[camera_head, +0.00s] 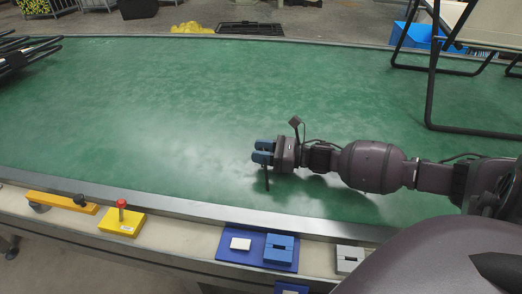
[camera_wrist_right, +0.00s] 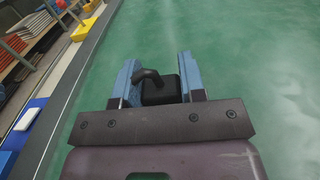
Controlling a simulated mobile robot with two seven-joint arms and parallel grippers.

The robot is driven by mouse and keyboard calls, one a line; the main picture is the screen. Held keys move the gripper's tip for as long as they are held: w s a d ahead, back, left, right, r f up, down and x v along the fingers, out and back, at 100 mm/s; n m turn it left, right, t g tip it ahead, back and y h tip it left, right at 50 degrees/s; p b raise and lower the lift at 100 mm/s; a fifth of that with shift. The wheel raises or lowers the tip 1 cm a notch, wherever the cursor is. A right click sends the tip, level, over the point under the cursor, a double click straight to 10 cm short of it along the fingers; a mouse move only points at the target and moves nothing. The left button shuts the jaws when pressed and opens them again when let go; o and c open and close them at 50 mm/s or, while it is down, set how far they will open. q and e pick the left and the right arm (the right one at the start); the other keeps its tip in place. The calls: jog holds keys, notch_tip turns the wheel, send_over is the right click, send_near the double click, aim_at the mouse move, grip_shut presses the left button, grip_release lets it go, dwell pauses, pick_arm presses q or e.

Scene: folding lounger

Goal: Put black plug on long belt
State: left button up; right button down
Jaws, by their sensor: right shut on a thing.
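The long belt (camera_head: 150,110) is a wide green surface that fills most of the head view; it also shows in the right wrist view (camera_wrist_right: 255,70). My right gripper (camera_head: 262,152) is over the belt near its front edge, with blue fingers pointing left. In the right wrist view my right gripper (camera_wrist_right: 157,66) is shut on the black plug (camera_wrist_right: 160,92), a dark block with a bent, rounded stem. In the head view a thin dark piece hangs just below the fingers; most of the plug is hidden. My left gripper is not in view.
A front ledge holds a yellow bar (camera_head: 60,203), a yellow block with a red knob (camera_head: 117,222), a blue plate (camera_head: 230,252) with white and blue blocks, and a grey block (camera_head: 348,260). Black-framed chairs (camera_head: 430,90) stand at right. The belt's middle is clear.

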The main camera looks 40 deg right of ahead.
jog(key=shift+f, duration=0.45)
jog(key=c, duration=0.6)
grip_release()
jog(key=shift+s+d, duration=0.25)
jog(key=p+v, duration=0.1)
jog(key=v, duration=0.8)
jog(key=shift+s+d, duration=0.35)
jog(key=shift+s, duration=0.05)
